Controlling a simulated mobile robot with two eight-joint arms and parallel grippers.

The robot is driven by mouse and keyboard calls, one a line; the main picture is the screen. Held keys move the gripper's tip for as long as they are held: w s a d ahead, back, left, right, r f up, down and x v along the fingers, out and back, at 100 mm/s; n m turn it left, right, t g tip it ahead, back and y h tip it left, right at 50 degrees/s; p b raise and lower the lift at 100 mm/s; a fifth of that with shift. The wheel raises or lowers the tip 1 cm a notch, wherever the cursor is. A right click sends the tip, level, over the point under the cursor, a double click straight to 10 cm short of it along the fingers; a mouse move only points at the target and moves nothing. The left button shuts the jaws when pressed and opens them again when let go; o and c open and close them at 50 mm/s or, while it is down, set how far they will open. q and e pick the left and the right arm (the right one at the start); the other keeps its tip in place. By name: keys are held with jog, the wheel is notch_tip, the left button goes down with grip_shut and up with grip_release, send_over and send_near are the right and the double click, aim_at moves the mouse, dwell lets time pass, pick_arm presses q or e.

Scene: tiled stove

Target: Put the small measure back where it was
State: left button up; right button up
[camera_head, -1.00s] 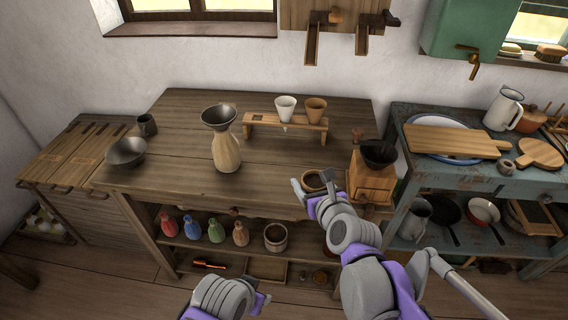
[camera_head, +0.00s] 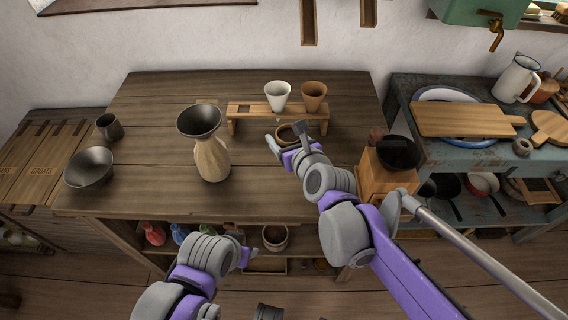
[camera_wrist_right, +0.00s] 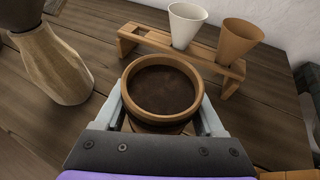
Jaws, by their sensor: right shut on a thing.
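My right gripper (camera_head: 288,144) is shut on a round brown cup (camera_head: 288,133), just in front of the dripper rack. In the right wrist view the cup (camera_wrist_right: 163,88) is upright between the two fingers and has dark brown grounds inside. I cannot tell whether its base touches the table. It may be the small measure; a small dark cup (camera_head: 109,127) at the back left of the table could be it too. My left gripper (camera_head: 243,250) is low in front of the table edge, and its fingers are too unclear to judge.
The wooden rack (camera_head: 248,110) holds a white cone (camera_head: 277,97) and a brown cone (camera_head: 314,96). A carafe with a dark funnel (camera_head: 212,158) stands left of the cup. A grinder (camera_head: 385,170) stands at the right edge, a dark bowl (camera_head: 90,168) at the left. The table (camera_head: 165,100) has free room.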

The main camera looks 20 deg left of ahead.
notch_tip(320, 180, down, 5)
jog(key=shift+s+d+r+b, duration=0.1)
jog(key=shift+b, duration=0.6)
jog(key=shift+f+b, duration=0.7)
jog(key=shift+f, duration=1.4)
jog(key=shift+f, duration=0.15)
jog(key=o, duration=1.6)
jog(key=shift+c, duration=0.2)
jog(key=shift+r, duration=0.25)
jog(key=p+v, duration=0.2)
jog(key=v, duration=1)
jog(key=shift+p, duration=0.35)
